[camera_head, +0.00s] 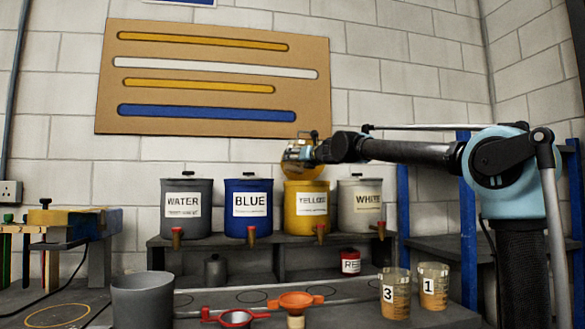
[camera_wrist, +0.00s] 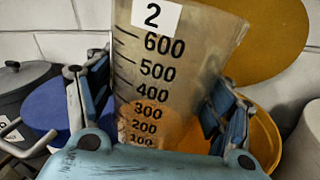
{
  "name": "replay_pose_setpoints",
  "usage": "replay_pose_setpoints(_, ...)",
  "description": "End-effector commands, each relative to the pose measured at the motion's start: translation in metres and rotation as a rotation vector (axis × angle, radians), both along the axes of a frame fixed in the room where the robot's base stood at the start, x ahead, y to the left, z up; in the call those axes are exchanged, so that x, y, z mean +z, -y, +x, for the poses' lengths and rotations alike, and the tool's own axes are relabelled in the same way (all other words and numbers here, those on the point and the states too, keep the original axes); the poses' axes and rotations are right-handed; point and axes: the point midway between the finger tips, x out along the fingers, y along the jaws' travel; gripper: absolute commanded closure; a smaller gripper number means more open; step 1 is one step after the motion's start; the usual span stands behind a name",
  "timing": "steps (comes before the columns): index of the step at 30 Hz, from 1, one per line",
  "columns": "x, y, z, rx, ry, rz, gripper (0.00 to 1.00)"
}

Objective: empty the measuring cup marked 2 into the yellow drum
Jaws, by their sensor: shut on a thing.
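My gripper (camera_head: 308,146) is above the yellow drum (camera_head: 304,211) on the shelf. In the wrist view my gripper (camera_wrist: 160,92) is shut on the clear measuring cup marked 2 (camera_wrist: 180,48), one finger on each side. The cup has a black scale up to 600. Orange colour shows in its lower part; I cannot tell how much is its own content and how much is the drum seen through it. The yellow drum (camera_wrist: 266,140) shows behind and below the cup, with a yellow round disc (camera_wrist: 270,35) beyond. The cup's exact tilt is unclear.
A grey WATER drum (camera_head: 186,222), a BLUE drum (camera_head: 248,222) and a WHITE drum (camera_head: 359,222) flank the yellow one. Cups marked 3 (camera_head: 394,300) and 1 (camera_head: 433,290) stand at the lower right. A grey bucket (camera_head: 142,303) stands at the lower left.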

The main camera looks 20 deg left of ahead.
Motion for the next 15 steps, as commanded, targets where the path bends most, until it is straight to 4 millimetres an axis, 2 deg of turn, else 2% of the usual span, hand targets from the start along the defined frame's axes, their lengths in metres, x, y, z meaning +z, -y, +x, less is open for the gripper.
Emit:
replay_pose_setpoints(8, 0.0, 0.0, -0.001, 0.0, 0.002, -0.002, 0.62)
replay_pose_setpoints(15, 0.007, 0.008, -0.013, 0.0, 0.067, -0.059, 0.62)
